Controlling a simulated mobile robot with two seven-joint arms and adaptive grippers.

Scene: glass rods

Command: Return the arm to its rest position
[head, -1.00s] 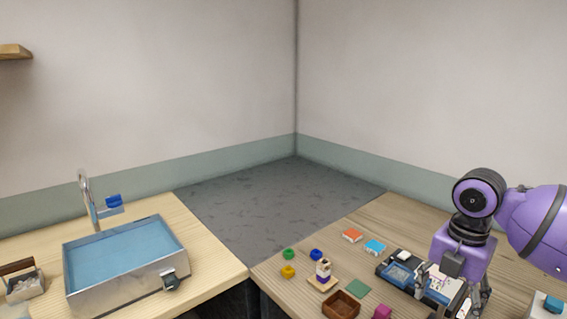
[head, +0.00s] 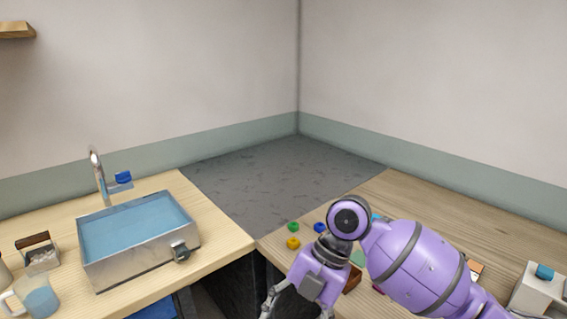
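My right arm, purple, comes in from the lower right. Its gripper (head: 297,312) hangs down over the front edge of the right table, near the gap between the two tables. The two fingers are spread apart at the bottom edge of the head view, and nothing shows between them. The fingertips are partly cut off by the picture edge. My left arm and its gripper are not in the head view.
On the right table (head: 480,215), green (head: 293,226), yellow (head: 293,243) and blue (head: 319,227) pieces lie beside my arm. My arm covers much of the brown tray (head: 352,278). A water-filled metal basin (head: 140,262) and a mug (head: 38,300) stand on the left table.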

